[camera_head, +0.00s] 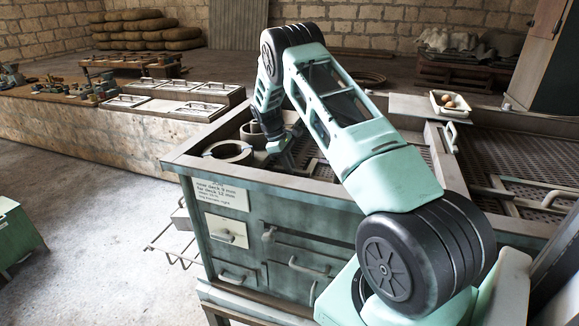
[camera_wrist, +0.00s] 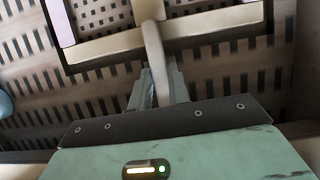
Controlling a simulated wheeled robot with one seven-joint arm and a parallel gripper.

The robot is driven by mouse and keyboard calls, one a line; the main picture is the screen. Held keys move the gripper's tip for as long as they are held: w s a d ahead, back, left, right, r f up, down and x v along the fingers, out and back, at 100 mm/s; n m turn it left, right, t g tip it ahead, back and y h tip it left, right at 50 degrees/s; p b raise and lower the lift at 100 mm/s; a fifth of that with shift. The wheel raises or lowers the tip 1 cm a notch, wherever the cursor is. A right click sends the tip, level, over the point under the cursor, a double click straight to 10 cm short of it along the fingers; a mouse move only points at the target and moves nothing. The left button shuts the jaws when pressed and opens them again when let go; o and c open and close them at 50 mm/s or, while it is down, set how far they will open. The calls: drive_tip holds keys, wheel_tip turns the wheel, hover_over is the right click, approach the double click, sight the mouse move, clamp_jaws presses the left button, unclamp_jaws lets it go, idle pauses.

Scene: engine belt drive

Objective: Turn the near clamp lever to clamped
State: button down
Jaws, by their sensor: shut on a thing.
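In the wrist view a pale, slightly bent bar, which looks like the near clamp lever (camera_wrist: 153,45), runs from the top edge down between my fingers. My gripper (camera_wrist: 158,88) is shut on its lower end. The bar crosses a pale frame rail (camera_wrist: 205,27). In the head view my gripper (camera_head: 286,158) is low over the bench's inner deck, just right of a grey ring (camera_head: 228,152). The lever cannot be made out there, and my arm hides part of the deck. Whether the lever stands at clamped cannot be told.
The green bench (camera_head: 300,215) has a raised rim, drawers and handles in front. A slotted deck (camera_wrist: 100,110) lies under my gripper. Another pale handle (camera_head: 451,137) rises right of my arm.

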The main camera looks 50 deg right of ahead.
drive_tip(key=c, duration=1.3)
unclamp_jaws()
drive_tip(key=shift+w+r, duration=0.1)
drive_tip(key=shift+r, duration=0.05)
drive_tip(key=b+v, duration=0.4)
drive_tip(key=v, duration=1.3)
drive_tip(key=shift+r, duration=0.1)
